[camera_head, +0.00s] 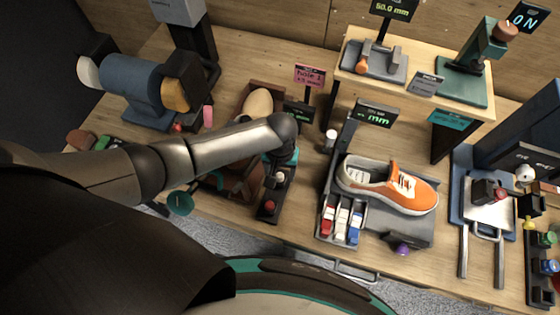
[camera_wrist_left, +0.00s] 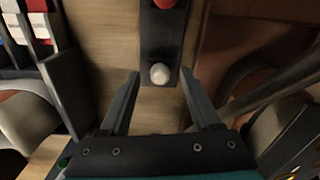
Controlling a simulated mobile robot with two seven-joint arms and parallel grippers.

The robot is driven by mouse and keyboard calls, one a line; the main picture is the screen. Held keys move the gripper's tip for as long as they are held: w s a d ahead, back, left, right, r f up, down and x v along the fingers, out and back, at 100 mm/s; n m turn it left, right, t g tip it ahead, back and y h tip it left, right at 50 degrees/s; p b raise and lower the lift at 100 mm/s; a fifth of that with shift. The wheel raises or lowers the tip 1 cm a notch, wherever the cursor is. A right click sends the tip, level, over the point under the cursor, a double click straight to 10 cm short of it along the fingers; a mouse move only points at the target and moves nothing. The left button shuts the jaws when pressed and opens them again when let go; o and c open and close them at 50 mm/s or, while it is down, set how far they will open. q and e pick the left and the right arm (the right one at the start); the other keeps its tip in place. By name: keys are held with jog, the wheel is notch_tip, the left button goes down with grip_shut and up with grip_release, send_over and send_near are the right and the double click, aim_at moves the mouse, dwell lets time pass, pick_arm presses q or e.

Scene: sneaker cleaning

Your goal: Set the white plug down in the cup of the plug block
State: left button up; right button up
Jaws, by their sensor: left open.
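The black plug block (camera_head: 266,212) stands on the bench, left of the sneaker stand. The white plug (camera_head: 280,177) is upright at the block's far end, under my left gripper. In the left wrist view the white plug (camera_wrist_left: 160,73) shows as a round pale top on the black block (camera_wrist_left: 160,40). My left gripper (camera_wrist_left: 160,85) is open, with one fingertip on each side of the plug and visible gaps between. A red plug (camera_head: 270,206) sits at the block's near end. The plug's lower part and its cup are hidden from above. My right gripper is not in view.
An orange and white sneaker (camera_head: 400,190) lies on a grey stand, with red, white and blue pieces (camera_head: 341,224) in front. A wooden shelf (camera_head: 440,100) rises behind. Bare bench lies between block and stand.

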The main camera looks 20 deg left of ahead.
aim_at(280, 176)
pick_arm(q)
notch_tip(280, 176, up, 15)
jog(key=p, duration=0.2)
jog(key=shift+s+f, duration=0.1)
jog(key=shift+f, duration=0.05)
dwell(0.7)
